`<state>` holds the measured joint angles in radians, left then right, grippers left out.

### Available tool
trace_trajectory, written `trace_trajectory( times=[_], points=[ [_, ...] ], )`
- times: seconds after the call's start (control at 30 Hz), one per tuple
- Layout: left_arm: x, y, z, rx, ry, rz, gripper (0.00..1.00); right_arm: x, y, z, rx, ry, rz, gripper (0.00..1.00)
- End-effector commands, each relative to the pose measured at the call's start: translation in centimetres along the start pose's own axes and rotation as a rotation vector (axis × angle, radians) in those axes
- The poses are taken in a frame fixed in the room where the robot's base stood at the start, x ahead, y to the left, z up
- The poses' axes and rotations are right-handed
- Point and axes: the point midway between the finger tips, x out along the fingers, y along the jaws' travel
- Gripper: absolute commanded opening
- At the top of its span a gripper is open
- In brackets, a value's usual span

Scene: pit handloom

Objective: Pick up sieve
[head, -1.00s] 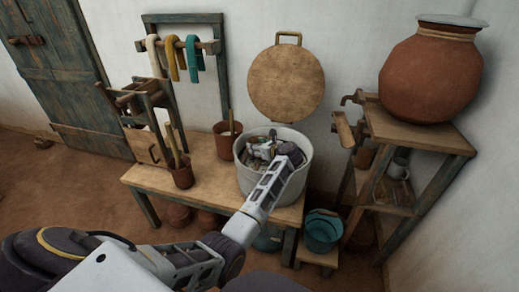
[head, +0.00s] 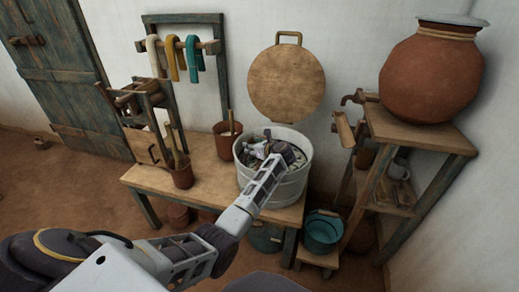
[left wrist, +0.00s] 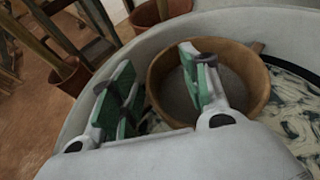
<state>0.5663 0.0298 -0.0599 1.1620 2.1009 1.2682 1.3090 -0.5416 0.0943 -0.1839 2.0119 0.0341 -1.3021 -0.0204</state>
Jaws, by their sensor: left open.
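The sieve (left wrist: 252,83), a round wooden rim around a grey mesh, sits inside the large pale tub in the left wrist view. In the head view I cannot make it out behind my gripper. My left gripper (left wrist: 158,75) is open, its green-padded fingers on either side of the sieve's near left rim. One finger is over the inside of the sieve, the other outside it. I cannot tell whether either touches the rim. In the head view my left gripper (head: 264,148) is down in the mouth of the tub (head: 300,182). My right gripper is out of view.
The tub stands on a wooden bench (head: 211,172) and holds pale twisted strands (left wrist: 290,110). Brown pots (head: 183,177) with sticks stand left of it. A round wooden lid (head: 287,83) hangs behind. A shelf stand with a clay jar (head: 432,78) is at right.

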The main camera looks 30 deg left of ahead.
Motion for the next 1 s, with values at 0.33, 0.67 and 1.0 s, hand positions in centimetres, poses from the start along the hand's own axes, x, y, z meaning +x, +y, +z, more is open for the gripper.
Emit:
trace_trajectory(
  times=[0.33, 0.67, 1.0],
  points=[
    [3.0, 0.1, -0.1, 0.001, -0.003, 0.000, 0.46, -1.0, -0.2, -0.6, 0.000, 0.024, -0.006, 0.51],
    [3.5, 0.1, -0.1, -0.001, 0.000, 0.000, 0.46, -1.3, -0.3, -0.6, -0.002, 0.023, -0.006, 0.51],
    [3.5, 0.1, -0.1, 0.000, 0.000, 0.000, 0.40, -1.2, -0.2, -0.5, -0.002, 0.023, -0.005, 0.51]
  ],
)
